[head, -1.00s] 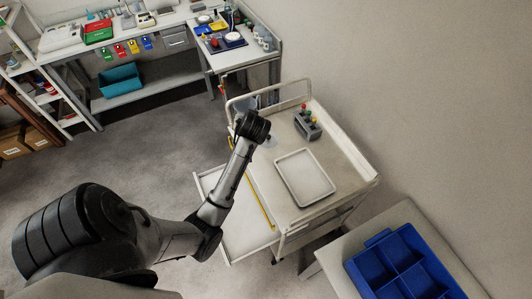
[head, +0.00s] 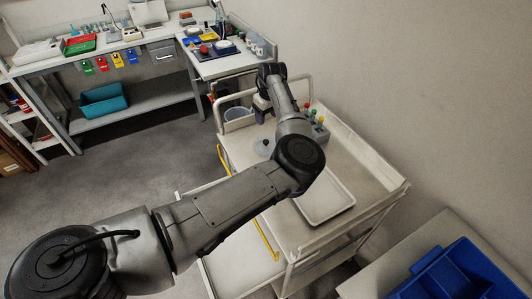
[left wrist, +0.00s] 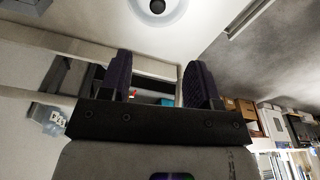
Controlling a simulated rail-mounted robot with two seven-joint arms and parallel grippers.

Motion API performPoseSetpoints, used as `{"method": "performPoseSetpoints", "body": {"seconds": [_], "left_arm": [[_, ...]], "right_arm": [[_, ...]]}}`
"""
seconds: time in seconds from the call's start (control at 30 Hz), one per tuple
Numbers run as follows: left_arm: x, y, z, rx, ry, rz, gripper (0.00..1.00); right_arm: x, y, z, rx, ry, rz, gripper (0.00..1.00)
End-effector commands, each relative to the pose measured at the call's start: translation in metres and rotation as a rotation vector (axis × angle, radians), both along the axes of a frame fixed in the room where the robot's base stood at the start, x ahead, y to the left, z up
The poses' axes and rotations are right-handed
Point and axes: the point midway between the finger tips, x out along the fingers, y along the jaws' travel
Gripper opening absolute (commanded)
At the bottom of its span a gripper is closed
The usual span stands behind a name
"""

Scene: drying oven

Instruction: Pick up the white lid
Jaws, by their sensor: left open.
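The white lid (head: 264,147) is a round, pale disc with a small knob, lying on the top of the white cart (head: 235,160). In the left wrist view the lid (left wrist: 175,14) shows at the top edge, cut off, with a dark round knob. My left gripper (head: 262,114) is over the far part of the cart top, beyond the lid in the head view. Its two dark fingers (left wrist: 159,82) stand apart with nothing between them, and they do not touch the lid. My right gripper is in neither view.
A white tray (head: 337,211) lies on the cart, partly behind my left arm. A grey rack (head: 322,133) with coloured-topped items stands nearby. A pale bucket (head: 238,114) is by the cart's far rail. A yellow bar (head: 263,240) runs along the cart's left side.

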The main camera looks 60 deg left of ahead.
Motion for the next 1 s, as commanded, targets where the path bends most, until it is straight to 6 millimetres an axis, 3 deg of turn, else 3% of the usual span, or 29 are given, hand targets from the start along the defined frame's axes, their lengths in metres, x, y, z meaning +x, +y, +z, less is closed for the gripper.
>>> {"method": "performPoseSetpoints", "body": {"seconds": [0.4, 0.77, 1.0], "left_arm": [[0.005, 0.003, -0.062, -0.016, -0.007, -0.006, 0.57], [0.004, 0.006, -0.087, -0.015, -0.007, -0.005, 0.57], [0.004, 0.009, -0.117, -0.016, -0.007, -0.006, 0.57]], "right_arm": [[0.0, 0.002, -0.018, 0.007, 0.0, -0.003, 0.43], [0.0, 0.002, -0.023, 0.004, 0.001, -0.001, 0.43], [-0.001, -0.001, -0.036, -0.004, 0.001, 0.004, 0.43]]}}
